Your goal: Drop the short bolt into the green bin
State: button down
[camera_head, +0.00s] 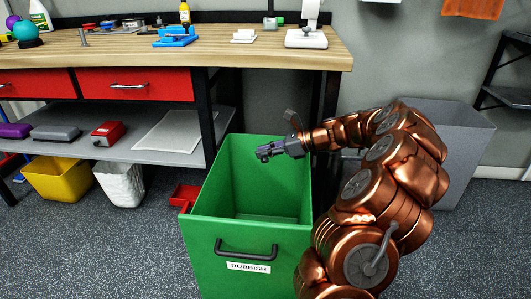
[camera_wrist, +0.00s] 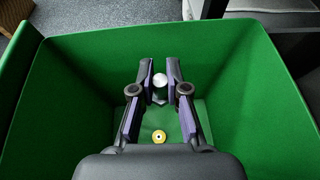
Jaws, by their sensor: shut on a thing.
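The green bin (camera_head: 215,235) stands on the floor, open at the top, with a dark handle and a "RUBBISH" label on its front. In the wrist view its green walls (camera_wrist: 65,85) surround my gripper. My gripper (camera_head: 263,153) is over the bin's opening, near its back part. In the wrist view my gripper (camera_wrist: 166,75) is shut on a small silver round-headed piece, the short bolt (camera_wrist: 160,79), held at the fingertips. Its shank is mostly hidden.
A workbench (camera_head: 240,54) with red drawers and a lower shelf stands behind the bin. A yellow bin (camera_head: 56,182), a white bin (camera_head: 122,186) and a small red tray (camera_head: 184,196) are to the left. A grey box (camera_head: 462,150) stands to the right. The floor at front left is clear.

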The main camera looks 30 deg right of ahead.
jog(key=c, duration=1.1)
grip_release()
jog(key=v, duration=1.2)
